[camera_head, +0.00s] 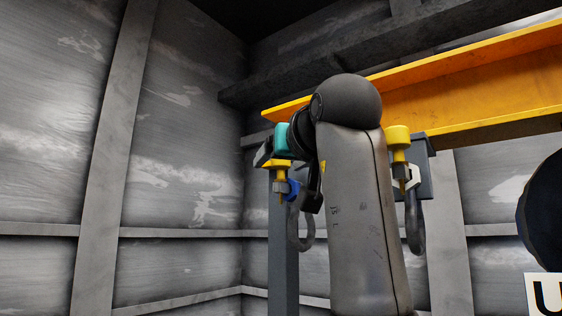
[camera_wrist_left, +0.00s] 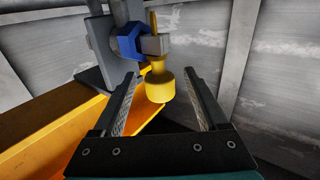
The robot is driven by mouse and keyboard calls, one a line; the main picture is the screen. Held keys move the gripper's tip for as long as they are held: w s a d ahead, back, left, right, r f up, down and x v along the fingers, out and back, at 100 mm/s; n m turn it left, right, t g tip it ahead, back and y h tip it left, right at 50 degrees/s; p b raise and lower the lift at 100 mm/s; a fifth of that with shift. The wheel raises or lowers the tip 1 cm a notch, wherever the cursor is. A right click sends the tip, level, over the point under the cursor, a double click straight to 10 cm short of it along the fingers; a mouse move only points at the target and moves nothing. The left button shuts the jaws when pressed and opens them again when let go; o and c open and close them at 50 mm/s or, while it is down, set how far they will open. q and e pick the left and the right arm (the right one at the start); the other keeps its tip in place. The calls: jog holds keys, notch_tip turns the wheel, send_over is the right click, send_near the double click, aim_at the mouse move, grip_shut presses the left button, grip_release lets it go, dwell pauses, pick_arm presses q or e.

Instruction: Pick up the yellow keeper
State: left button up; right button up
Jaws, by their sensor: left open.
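A yellow keeper with a round cap and a thinner stem (camera_wrist_left: 160,86) hangs at a grey block beside a blue part (camera_wrist_left: 130,40). It also shows in the head view (camera_head: 281,178), left of my arm and partly covered by my gripper. My left gripper (camera_wrist_left: 161,78) is open, with a fingertip on either side of the keeper's cap and visible gaps at both sides. In the head view the left gripper (camera_head: 286,172) is partly hidden by my own arm. A second yellow-capped part (camera_head: 397,138) sits on a grey bracket, right of the arm. My right gripper is not seen.
An orange beam (camera_head: 470,90) runs across the upper right, close behind the arm; it also shows in the left wrist view (camera_wrist_left: 50,130). Dark hooks hang below both yellow parts. Grey metal walls (camera_head: 180,130) stand behind. A large dark round thing (camera_head: 543,205) is at right.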

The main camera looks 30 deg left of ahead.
pick_arm(q)
grip_shut()
dwell(0.4)
jog(key=shift+r, duration=0.1)
